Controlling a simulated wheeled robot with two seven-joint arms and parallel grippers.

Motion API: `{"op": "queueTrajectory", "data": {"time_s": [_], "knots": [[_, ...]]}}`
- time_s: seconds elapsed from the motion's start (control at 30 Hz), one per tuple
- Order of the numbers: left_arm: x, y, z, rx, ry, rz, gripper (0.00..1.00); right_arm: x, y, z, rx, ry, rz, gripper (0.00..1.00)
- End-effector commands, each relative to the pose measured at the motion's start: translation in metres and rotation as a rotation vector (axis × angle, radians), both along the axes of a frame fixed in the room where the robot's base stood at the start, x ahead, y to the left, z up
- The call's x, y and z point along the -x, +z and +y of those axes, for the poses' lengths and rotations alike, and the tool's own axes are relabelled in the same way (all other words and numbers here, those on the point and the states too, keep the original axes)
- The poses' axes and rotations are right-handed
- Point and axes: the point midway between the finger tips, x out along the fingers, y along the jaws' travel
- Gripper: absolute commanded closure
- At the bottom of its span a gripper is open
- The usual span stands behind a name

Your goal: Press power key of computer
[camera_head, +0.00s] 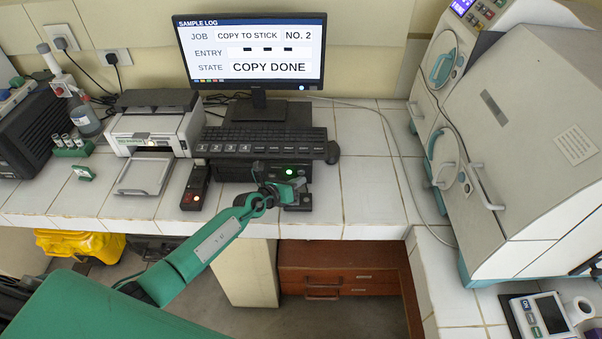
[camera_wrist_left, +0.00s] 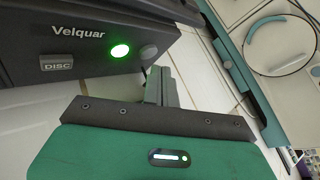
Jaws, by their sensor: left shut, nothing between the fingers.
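The computer (camera_head: 235,172) is a low black box under the keyboard on the tiled bench. In the left wrist view its front (camera_wrist_left: 85,40) reads "Velquar", with a DISC key (camera_wrist_left: 69,64), a round green-lit spot (camera_wrist_left: 120,51) and a round grey button (camera_wrist_left: 149,53) beside it. I cannot tell which of the two round parts is the power key. My left gripper (camera_head: 297,185) is shut and empty, close in front of the computer's right end. In the wrist view its fingertips (camera_wrist_left: 160,80) are just below the grey button; contact cannot be told. My right gripper is out of view.
The monitor (camera_head: 250,50) shows "COPY DONE". A keyboard (camera_head: 262,150) and mouse (camera_head: 332,152) lie by the computer. A small black device (camera_head: 195,188) with a red light and a printer (camera_head: 150,125) stand left. A large incubator (camera_head: 520,130) stands right. Bare tiles (camera_head: 370,190) lie between.

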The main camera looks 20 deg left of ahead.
Motion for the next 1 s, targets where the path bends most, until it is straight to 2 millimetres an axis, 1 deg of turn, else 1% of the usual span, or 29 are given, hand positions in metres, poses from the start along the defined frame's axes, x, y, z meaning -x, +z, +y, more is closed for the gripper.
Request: {"op": "queueTrajectory", "data": {"time_s": [0.33, 0.6, 1.0], "knots": [[-0.0007, 0.0000, 0.0002, 0.000, 0.000, 0.000, 1.00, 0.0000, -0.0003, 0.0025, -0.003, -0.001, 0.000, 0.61], [-0.0083, 0.0004, 0.0022, 0.000, 0.000, -0.001, 1.00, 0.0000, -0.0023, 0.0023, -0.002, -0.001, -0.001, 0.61], [-0.0087, 0.0003, 0.0024, 0.000, 0.000, 0.000, 1.00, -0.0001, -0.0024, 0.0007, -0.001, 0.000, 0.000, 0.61]]}}
